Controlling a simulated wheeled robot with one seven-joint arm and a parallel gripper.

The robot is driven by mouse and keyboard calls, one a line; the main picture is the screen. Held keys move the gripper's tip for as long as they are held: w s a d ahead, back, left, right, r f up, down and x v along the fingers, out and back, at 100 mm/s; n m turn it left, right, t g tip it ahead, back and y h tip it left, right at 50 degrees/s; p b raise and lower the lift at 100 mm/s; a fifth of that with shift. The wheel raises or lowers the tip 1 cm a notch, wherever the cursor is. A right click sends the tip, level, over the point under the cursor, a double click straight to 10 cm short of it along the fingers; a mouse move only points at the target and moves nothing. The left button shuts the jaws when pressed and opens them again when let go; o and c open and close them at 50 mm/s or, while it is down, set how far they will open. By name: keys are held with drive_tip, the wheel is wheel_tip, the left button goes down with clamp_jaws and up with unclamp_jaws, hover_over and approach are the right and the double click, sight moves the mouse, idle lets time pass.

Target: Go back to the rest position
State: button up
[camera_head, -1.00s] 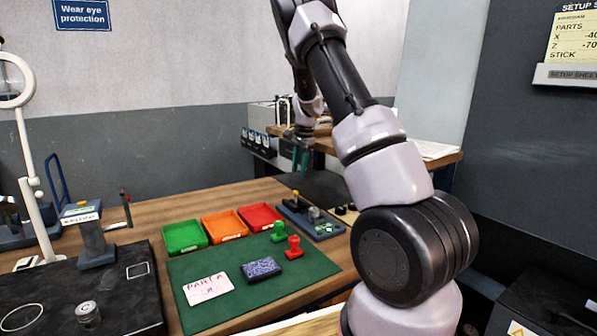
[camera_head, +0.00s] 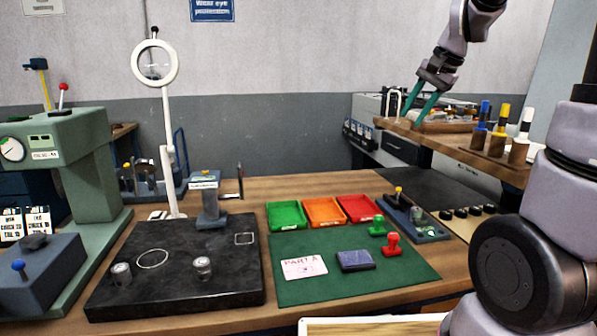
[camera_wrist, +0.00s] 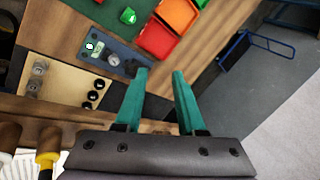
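My gripper (camera_head: 414,117) is raised above the back right of the workbench, near the raised wooden shelf, with its green fingers pointing down. In the wrist view my gripper (camera_wrist: 160,74) shows its two fingers apart with nothing between them. The gripper is open and empty. Beyond the fingertips the wrist view shows floor and the bench's edge.
A green mat (camera_head: 423,273) holds a red stamp (camera_head: 392,244), a green stamp (camera_head: 377,226), an ink pad (camera_head: 356,260) and a card (camera_head: 304,268). Behind it are green, orange and red trays (camera_head: 324,212). A black plate (camera_head: 176,290) lies left.

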drive_tip(key=s+a+r+n+t, duration=0.1)
drive_tip(key=s+a+n, duration=0.1)
drive_tip(key=s, duration=0.7)
drive_tip(key=s+a+r+n+t+h, duration=0.1)
drive_tip(key=s+a+r+n, duration=0.1)
drive_tip(key=s, duration=0.8)
drive_tip(key=shift+s+n+t, duration=0.25)
drive_tip(key=shift+n+t, duration=0.15)
drive_tip(key=shift+n, duration=0.1)
drive_tip(key=shift+a, duration=0.1)
